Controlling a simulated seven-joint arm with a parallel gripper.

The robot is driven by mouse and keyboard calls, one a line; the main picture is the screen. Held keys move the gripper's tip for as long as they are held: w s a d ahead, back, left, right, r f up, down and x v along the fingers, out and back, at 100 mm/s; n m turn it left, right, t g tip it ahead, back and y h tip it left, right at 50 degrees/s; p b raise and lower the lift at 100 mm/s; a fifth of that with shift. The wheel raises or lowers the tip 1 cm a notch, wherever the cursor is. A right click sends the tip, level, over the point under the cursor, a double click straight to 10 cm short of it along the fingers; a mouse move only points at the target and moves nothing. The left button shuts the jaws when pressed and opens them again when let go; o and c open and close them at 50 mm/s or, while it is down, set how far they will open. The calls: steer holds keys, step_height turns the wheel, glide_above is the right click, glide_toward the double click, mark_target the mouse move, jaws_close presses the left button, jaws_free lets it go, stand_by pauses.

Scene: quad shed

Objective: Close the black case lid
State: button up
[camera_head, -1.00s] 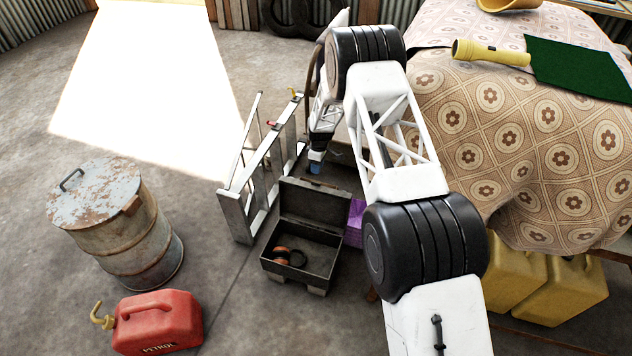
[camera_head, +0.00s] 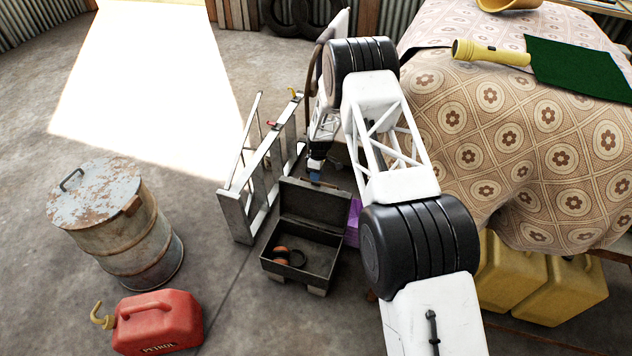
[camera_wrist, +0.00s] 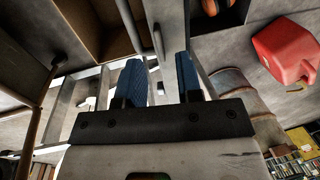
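The black case (camera_head: 266,265) stands open on the concrete floor, with orange and dark round items inside. Its lid (camera_head: 312,208) is raised and leans back at the rear of the case. My gripper (camera_head: 315,177) is low behind the lid, by its top edge; I cannot tell whether it touches. In the wrist view, my gripper (camera_wrist: 160,80) shows two blue fingers apart, with nothing held between them. A grey panel, which looks like the lid, (camera_wrist: 170,22) lies just beyond the fingertips, and orange items show at the top edge.
A metal stepladder (camera_head: 236,215) stands close to the left of the case. A purple box (camera_head: 353,222) is close on its right. A red petrol can (camera_head: 160,322) and rusty drum (camera_head: 130,235) stand further left. A cloth-covered table (camera_head: 530,150) with yellow cans (camera_head: 555,292) below is at right.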

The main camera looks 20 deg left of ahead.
steer(key=shift+s+f, duration=0.15)
steer(key=shift+f, duration=0.8)
steer(key=shift+s+f, duration=0.15)
steer(key=shift+f, duration=0.75)
steer(key=shift+c, duration=0.5)
jaws_close()
